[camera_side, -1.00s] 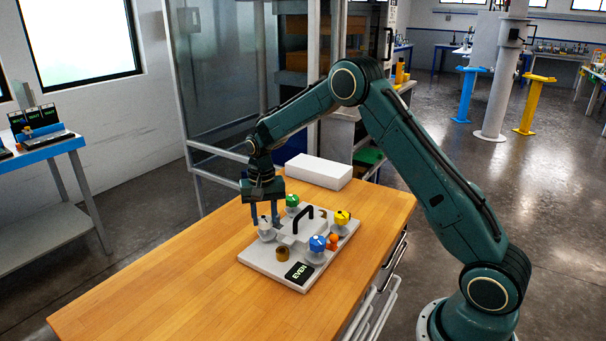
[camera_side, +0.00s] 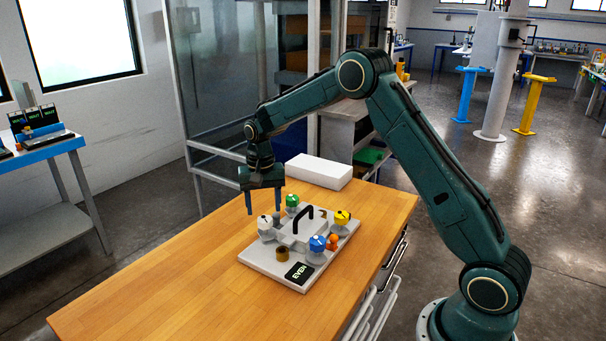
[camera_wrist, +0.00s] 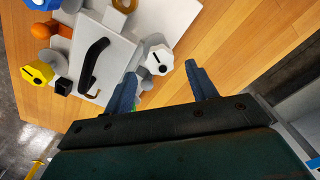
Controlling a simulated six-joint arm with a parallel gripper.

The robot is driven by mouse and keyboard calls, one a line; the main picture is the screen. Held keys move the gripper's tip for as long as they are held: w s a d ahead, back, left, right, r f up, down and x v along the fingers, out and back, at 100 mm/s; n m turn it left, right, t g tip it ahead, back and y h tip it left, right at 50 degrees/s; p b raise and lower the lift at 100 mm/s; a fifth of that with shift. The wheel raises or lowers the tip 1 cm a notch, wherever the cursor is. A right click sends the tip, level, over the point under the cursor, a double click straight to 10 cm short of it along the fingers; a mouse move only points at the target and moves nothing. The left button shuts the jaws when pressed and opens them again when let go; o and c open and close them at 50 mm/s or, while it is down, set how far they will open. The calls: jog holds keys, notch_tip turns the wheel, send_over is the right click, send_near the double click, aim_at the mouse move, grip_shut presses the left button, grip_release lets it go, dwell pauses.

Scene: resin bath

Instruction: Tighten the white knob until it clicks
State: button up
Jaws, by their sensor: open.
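The white knob (camera_side: 265,222) stands at the left back corner of the grey fixture plate (camera_side: 262,263) on the wooden table. In the wrist view the white knob (camera_wrist: 159,59) has a black mark on its face and lies ahead of and between the fingertips, with nothing touching it. My gripper (camera_side: 264,211) is open and empty. In the wrist view the fingers of my gripper (camera_wrist: 160,68) are spread wide. A display (camera_side: 299,273) on the front of the plate reads "EVEN".
Green (camera_side: 292,200), yellow (camera_side: 342,217) and blue (camera_side: 317,243) knobs, an orange knob (camera_side: 333,239) and a black handle (camera_side: 303,217) share the plate. A brass-coloured cylinder (camera_side: 282,254) sits near the display. A white box (camera_side: 318,171) lies behind. The left of the table is clear.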

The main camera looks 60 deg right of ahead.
aim_at(265, 219)
notch_tip(265, 219, up, 10)
jog(key=shift+r, duration=0.15)
dwell(0.3)
dwell(0.5)
jog(key=s+a+r+n+t, duration=0.1)
jog(key=s+a+r+n, duration=0.15)
jog(key=s+r, duration=0.5)
jog(key=s+a+r+n+t, duration=0.2)
jog(key=s+a+r, duration=0.2)
jog(key=s, duration=0.6)
jog(key=s+a+f+n+t, duration=0.1)
jog(key=s+n, duration=0.1)
jog(key=s, duration=0.6)
jog(key=s+a+f+n+t, duration=0.1)
jog(key=s+a+f+n, duration=0.1)
jog(key=s, duration=0.7)
jog(key=shift+s+f+t, duration=0.15)
jog(key=shift+f+t, duration=0.05)
jog(key=shift+t, duration=0.1)
